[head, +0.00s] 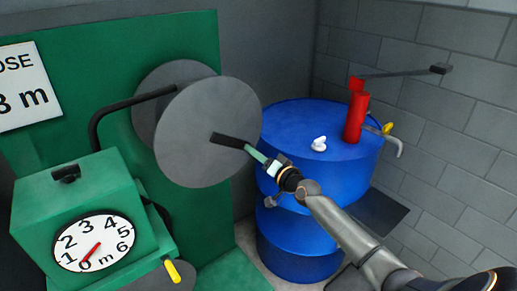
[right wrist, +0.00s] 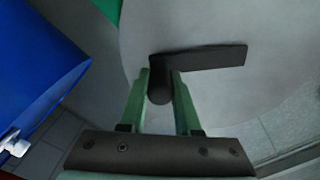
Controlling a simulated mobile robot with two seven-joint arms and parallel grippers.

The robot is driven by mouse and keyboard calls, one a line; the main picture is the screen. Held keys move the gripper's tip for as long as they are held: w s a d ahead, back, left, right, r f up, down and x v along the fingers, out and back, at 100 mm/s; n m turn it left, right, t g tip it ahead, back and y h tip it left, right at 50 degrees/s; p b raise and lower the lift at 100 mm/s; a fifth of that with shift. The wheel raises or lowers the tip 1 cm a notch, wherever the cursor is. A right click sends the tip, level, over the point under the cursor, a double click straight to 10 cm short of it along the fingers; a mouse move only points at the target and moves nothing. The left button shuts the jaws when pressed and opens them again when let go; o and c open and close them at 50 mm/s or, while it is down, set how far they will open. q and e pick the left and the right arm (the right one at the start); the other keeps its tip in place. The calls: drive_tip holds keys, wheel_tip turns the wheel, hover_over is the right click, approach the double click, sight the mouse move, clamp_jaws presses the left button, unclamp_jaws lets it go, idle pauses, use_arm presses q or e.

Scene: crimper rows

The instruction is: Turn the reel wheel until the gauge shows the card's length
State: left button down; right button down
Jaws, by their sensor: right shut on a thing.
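The reel wheel, a grey disc (head: 195,150), stands in front of the green panel with a dark crank handle (head: 231,141) on its face. My right gripper (head: 252,151) is shut on the handle's round grip (right wrist: 160,88), which sits between the green fingers in the right wrist view. The gauge (head: 97,243) is a white dial numbered 0 to 6 with "m"; its red needle points down-left, close to 0. The card (head: 22,88) is cut by the left edge and reads "OSE" and what looks like "3 m". My left gripper is not in view.
A blue barrel (head: 300,235) stands right of the wheel, with a red cylinder (head: 355,118) and a small white object (head: 319,144) on top. A yellow-handled part (head: 173,271) sits below the gauge. A grey block wall (head: 440,120) bounds the right.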

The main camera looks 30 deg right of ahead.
drive_tip(key=a+f+m+p, duration=0.2)
drive_tip(key=a+f+m, duration=0.3)
drive_tip(key=a+m, duration=0.6)
drive_tip(key=shift+s+m, duration=0.45)
drive_tip(key=shift+m, duration=0.65)
drive_tip(key=c, duration=0.6)
unclamp_jaws()
drive_tip(key=s+d, duration=0.1)
drive_tip(key=s, duration=1.1)
drive_tip(key=shift+s, duration=0.25)
